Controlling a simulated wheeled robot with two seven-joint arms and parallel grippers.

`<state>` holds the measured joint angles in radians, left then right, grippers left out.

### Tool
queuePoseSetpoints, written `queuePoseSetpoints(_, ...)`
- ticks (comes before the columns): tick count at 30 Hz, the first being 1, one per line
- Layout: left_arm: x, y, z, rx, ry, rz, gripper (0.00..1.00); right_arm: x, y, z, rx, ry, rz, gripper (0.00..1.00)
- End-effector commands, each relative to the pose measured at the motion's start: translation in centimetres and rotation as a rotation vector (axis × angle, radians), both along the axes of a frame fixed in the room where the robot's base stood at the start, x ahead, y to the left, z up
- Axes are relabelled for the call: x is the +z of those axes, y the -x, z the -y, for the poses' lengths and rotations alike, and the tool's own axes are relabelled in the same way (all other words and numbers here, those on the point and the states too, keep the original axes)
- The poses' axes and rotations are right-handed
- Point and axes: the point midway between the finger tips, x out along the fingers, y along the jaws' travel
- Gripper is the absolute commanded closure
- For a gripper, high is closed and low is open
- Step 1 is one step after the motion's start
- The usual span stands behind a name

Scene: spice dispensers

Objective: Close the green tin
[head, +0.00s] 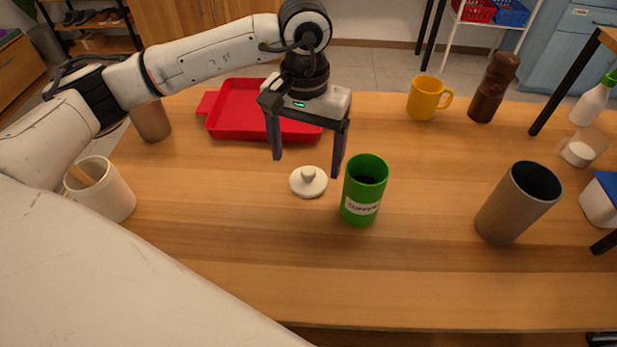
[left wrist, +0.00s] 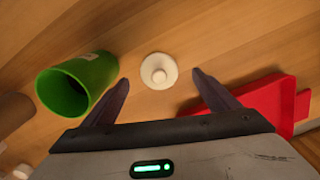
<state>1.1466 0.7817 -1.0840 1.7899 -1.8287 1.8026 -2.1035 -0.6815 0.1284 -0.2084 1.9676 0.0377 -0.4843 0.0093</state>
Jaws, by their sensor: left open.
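The green tin (head: 362,196) stands upright on the wooden table with its top open and a white label on its front. It also shows in the left wrist view (left wrist: 92,76), at the left. A white round lid with a knob (head: 308,183) lies on the table just left of the tin, and it shows between my fingers in the left wrist view (left wrist: 160,71). My left gripper (head: 307,168) is open and empty, pointing down above the lid, with its right finger near the tin's rim. My right gripper is not in view.
A red tray (head: 232,128) lies behind the lid. A yellow mug (head: 424,99) and a brown grinder (head: 490,92) stand at the back right. A grey cup (head: 506,214) stands right of the tin. A white cup (head: 109,197) stands at the left. The front table strip is clear.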

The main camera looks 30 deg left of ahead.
Motion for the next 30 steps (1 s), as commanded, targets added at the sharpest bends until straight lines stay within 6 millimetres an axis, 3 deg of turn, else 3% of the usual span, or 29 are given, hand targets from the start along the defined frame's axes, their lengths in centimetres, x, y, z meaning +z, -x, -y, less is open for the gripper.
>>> queuePoseSetpoints(7,-0.5,0.0,0.1,0.0,0.0,-0.002,0.19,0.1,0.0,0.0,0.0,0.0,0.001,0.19)
queuePoseSetpoints(18,-5.1,-0.4,0.2,0.0,0.0,-0.001,0.19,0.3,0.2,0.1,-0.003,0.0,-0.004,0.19)
queuePoseSetpoints(29,-5.2,-0.5,0.2,0.0,0.0,0.0,0.19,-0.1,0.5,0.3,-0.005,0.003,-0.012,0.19)
queuePoseSetpoints(30,-5.2,-0.5,0.2,0.0,0.0,0.0,0.25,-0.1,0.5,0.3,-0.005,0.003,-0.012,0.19)
